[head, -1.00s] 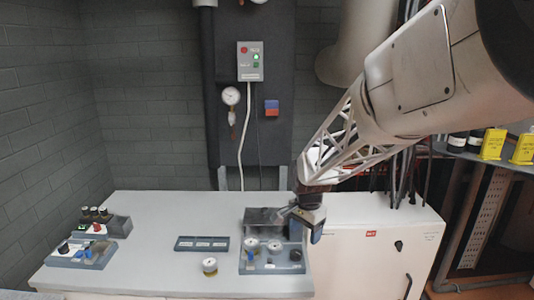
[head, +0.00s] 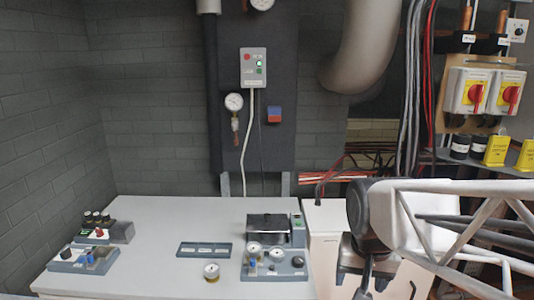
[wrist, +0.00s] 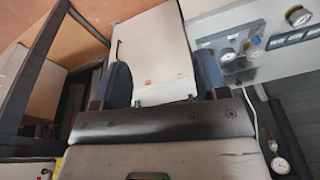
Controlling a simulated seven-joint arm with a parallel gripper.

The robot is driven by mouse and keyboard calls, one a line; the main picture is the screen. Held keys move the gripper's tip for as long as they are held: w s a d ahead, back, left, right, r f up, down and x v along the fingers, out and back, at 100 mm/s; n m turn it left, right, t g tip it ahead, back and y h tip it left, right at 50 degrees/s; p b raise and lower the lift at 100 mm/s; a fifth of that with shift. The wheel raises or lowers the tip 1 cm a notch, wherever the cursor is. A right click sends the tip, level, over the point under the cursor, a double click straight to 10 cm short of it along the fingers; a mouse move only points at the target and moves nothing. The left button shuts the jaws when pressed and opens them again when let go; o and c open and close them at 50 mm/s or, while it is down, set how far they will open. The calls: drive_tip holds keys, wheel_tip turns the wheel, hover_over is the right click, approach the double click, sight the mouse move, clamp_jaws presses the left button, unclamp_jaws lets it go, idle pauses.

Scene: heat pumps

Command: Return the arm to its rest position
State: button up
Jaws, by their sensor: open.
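My arm (head: 440,215) fills the lower right of the head view, its white lattice link crossing in front of the white cabinet (head: 325,240).
The bench (head: 150,260) carries a blue-grey gauge tray (head: 285,274), a dark slotted plate (head: 204,249), a loose gauge (head: 211,272) and a left-hand tray (head: 85,260). A wall shelf with yellow blocks (head: 497,150) stands behind my arm. The bench's middle left is clear.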

drive_tip(key=s+d+n, duration=0.1)
drive_tip(key=s+n, duration=0.1)
drive_tip(key=s, duration=0.6)
drive_tip(key=shift+f+t, duration=0.2)
drive_tip(key=shift+t, duration=0.1)
idle(3.8)
